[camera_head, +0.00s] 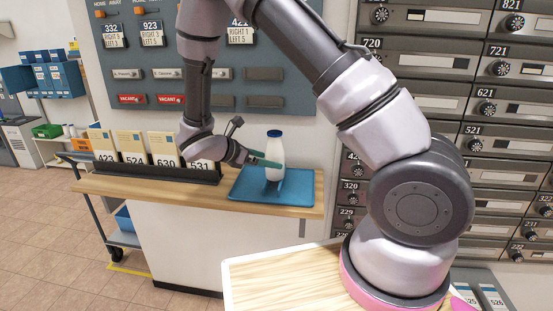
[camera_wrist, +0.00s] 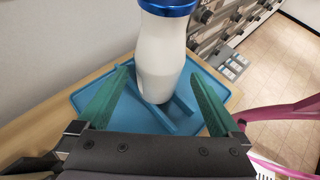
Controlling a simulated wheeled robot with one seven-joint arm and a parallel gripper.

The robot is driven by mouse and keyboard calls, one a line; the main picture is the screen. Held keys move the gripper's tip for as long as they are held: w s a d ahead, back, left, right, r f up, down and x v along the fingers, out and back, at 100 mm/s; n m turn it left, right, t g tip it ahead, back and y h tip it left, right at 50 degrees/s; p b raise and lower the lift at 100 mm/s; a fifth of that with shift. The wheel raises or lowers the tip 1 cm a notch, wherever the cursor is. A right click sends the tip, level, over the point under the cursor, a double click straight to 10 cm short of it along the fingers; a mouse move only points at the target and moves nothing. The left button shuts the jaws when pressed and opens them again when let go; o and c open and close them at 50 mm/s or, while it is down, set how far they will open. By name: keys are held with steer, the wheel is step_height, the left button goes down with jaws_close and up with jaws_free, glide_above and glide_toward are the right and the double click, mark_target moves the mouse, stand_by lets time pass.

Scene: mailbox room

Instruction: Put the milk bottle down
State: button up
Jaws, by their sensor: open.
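The milk bottle (camera_head: 274,156) is white with a blue cap. It stands upright on a blue tray (camera_head: 297,190) on the wooden counter. In the wrist view the bottle (camera_wrist: 160,58) stands between the two green fingers of my gripper (camera_wrist: 158,105), with a gap showing on each side. The tray (camera_wrist: 85,97) shows around the bottle's base, with raised blue strips beside it. In the head view my gripper (camera_head: 267,163) reaches in from the left at the bottle's lower body. The jaws are open.
A dark rack of numbered envelopes (camera_head: 160,172) stands left of the tray on the counter (camera_head: 105,186). A wall board (camera_head: 270,75) with tags is behind. Numbered mailboxes (camera_head: 430,103) fill the right side. A blue cart (camera_head: 98,222) stands at the left.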

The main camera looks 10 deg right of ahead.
mark_target(281, 162)
steer(key=shift+x, duration=3.55)
steer(key=shift+w+r, duration=0.15)
steer(key=shift+r, duration=0.05)
jaws_close()
